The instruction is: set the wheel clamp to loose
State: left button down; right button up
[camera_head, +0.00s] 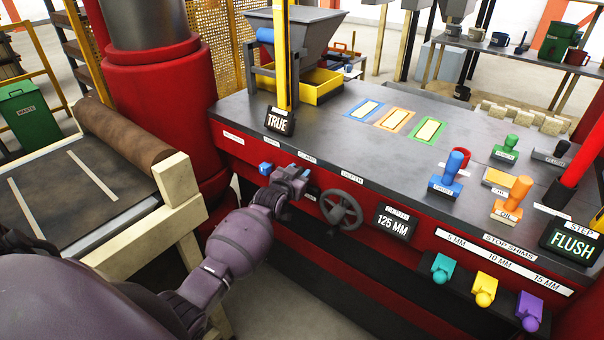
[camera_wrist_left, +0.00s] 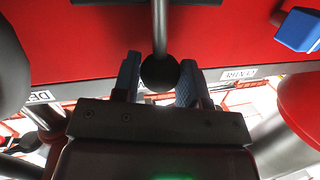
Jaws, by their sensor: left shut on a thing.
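The red press front carries a small label (camera_head: 307,160) that seems to read clamp, above my left gripper (camera_head: 293,174). In the left wrist view my left gripper (camera_wrist_left: 160,80) is shut on the black ball knob (camera_wrist_left: 159,74) of a thin metal lever (camera_wrist_left: 159,25), one blue finger on each side. In the head view the gripper hides the lever. The grey handwheel (camera_head: 341,210) is on the press front just right of the gripper, apart from it. I cannot read the clamp's setting. My right gripper is in neither view.
A blue knob (camera_head: 265,168) sits just left of my gripper; a blue block also shows in the left wrist view (camera_wrist_left: 299,30). A 125 MM display (camera_head: 393,223) is right of the wheel. Coloured stop shims (camera_head: 484,287) hang lower right. Stamps (camera_head: 447,180) stand on the press top.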

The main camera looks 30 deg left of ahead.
pick_arm(q)
jog(key=shift+a+n+h, duration=0.3)
jog(key=shift+a+n, duration=0.4)
jog(key=shift+n, duration=0.1)
jog(key=a+n, duration=0.1)
jog(key=a+f+n, duration=0.1)
jog(key=shift+w+n+g+h+b, duration=0.15)
jog(key=shift+n+g+h+b, duration=0.15)
jog(key=shift+n+g+h, duration=0.1)
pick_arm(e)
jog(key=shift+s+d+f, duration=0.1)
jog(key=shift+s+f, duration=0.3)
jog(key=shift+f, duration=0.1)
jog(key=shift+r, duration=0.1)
pick_arm(q)
jog(key=c, duration=1)
grip_release()
jog(key=shift+o, duration=0.3)
jog(key=shift+a, duration=0.1)
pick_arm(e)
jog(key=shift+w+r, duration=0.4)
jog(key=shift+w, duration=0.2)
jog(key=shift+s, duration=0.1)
